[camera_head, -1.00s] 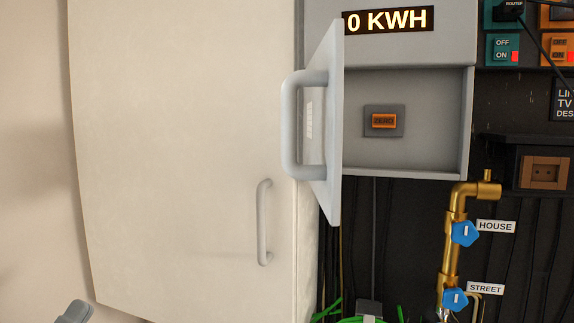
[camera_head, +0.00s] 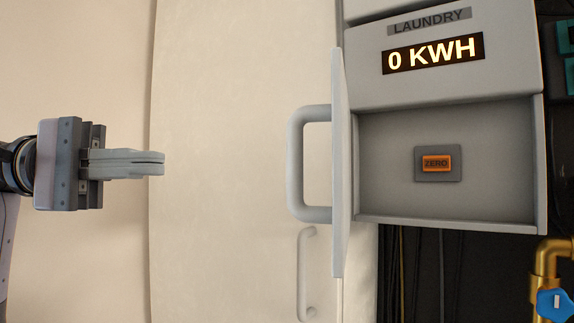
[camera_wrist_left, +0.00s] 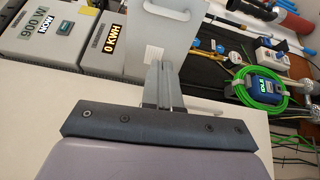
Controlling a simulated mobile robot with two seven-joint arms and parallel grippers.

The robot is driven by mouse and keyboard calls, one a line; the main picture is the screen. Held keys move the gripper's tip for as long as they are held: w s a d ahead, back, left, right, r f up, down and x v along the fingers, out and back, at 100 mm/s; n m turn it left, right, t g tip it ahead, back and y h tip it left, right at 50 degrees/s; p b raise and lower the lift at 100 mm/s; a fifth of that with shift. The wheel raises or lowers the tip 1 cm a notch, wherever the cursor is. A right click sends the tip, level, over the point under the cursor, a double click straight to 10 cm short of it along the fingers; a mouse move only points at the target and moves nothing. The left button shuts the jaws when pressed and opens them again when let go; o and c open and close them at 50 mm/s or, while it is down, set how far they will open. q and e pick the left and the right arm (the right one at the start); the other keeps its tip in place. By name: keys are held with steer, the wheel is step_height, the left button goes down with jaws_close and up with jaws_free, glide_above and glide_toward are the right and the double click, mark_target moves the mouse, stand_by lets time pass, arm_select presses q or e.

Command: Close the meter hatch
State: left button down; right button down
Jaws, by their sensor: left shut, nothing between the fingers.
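The meter hatch (camera_head: 342,190) is a light grey panel, swung open and seen nearly edge-on at the left side of the laundry meter box (camera_head: 400,85). Its grey bar handle (camera_head: 296,165) faces left. The open recess shows an orange ZERO button (camera_head: 436,163). My left gripper (camera_head: 163,162) is shut and empty, left of the handle with a clear gap, its fingers pointing right. In the left wrist view the gripper (camera_wrist_left: 161,68) points toward the hatch panel (camera_wrist_left: 178,25), which stands out from the 0 KWH box. My right gripper is not in view.
A large cream cabinet door (camera_head: 220,240) with its own bar handle (camera_head: 306,275) lies behind and below the hatch. A brass pipe with a blue valve knob (camera_head: 553,304) is at lower right. The left wrist view shows a coiled green hose (camera_wrist_left: 262,92) and a 900 W box (camera_wrist_left: 38,35).

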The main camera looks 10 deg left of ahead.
arm_select(q)
steer(key=d+p, duration=0.3)
steer(key=d, duration=1)
steer(key=shift+s+y, duration=0.3)
steer(key=shift+s, duration=0.05)
steer(key=shift+r+t, duration=0.1)
steer(key=shift+t, duration=0.2)
